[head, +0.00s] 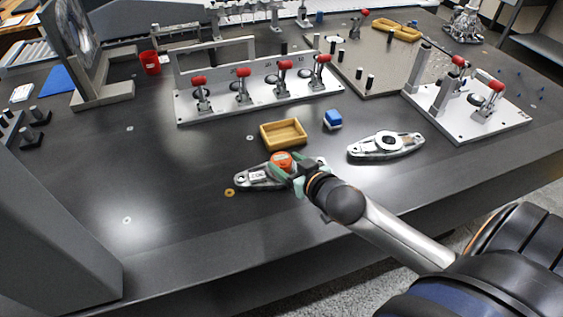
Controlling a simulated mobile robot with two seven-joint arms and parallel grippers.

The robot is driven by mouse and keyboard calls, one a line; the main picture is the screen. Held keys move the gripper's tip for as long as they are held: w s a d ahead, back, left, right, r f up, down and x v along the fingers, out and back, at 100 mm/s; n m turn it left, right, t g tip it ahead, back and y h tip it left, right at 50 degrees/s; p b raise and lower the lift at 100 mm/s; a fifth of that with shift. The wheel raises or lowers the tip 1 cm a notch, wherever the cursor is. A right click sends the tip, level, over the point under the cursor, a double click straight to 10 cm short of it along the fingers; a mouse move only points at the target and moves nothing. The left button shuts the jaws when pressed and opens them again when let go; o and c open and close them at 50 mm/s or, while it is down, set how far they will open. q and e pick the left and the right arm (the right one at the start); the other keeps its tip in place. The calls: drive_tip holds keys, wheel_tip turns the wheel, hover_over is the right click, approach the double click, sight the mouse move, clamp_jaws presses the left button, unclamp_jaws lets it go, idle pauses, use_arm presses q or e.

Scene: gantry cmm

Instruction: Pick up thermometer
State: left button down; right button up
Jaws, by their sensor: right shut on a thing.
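My right gripper (284,169) is at the front middle of the table, with its pale green fingers shut around an orange-red round-topped thing (281,159). This seems to be the thermometer, but it is small and partly hidden by the fingers. It is at a silver metal casting (244,181), and I cannot tell whether it touches it. A small pale label or display with dark marks (258,175) shows just left of the fingers. My left gripper is not in view.
A second casting (386,146) lies to the right. A brass ring (229,192) lies left. Fixture plates with red-handled clamps (258,100) stand farther back. The table's left front is clear.

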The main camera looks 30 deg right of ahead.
clamp_jaws()
